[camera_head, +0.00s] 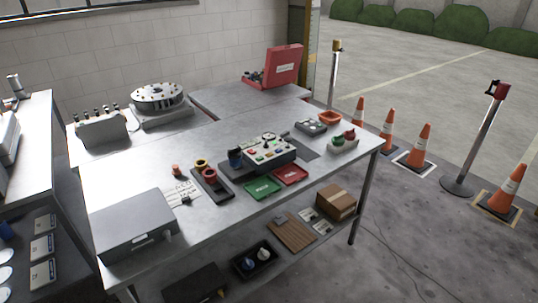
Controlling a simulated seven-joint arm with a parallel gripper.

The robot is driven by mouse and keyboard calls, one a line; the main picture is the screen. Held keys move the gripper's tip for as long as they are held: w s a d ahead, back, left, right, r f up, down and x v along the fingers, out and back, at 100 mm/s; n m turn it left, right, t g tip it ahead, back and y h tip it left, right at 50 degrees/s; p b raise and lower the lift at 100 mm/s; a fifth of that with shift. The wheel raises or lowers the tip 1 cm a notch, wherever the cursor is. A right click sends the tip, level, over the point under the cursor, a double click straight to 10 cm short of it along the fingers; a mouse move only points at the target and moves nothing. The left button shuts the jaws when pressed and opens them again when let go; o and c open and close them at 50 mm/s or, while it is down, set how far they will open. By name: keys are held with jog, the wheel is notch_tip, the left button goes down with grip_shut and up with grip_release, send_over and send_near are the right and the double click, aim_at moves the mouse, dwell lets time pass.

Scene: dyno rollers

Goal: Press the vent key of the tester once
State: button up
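The likely tester (284,158) is a dark-sided box with a light top, near the middle of the metal table (140,180). Its top carries small green, red and yellow keys and a round part that may be a gauge. The labels are too small to read, so I cannot tell which key is the vent key. My gripper is not in view, and nothing is seen touching the box.
Green (262,188) and red (290,174) trays lie before the box. A dark holder with cups (211,182) stands left of it. A small grey device (311,127) and an orange bowl (330,117) are right. A grey case (133,226) fills the table's near left.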

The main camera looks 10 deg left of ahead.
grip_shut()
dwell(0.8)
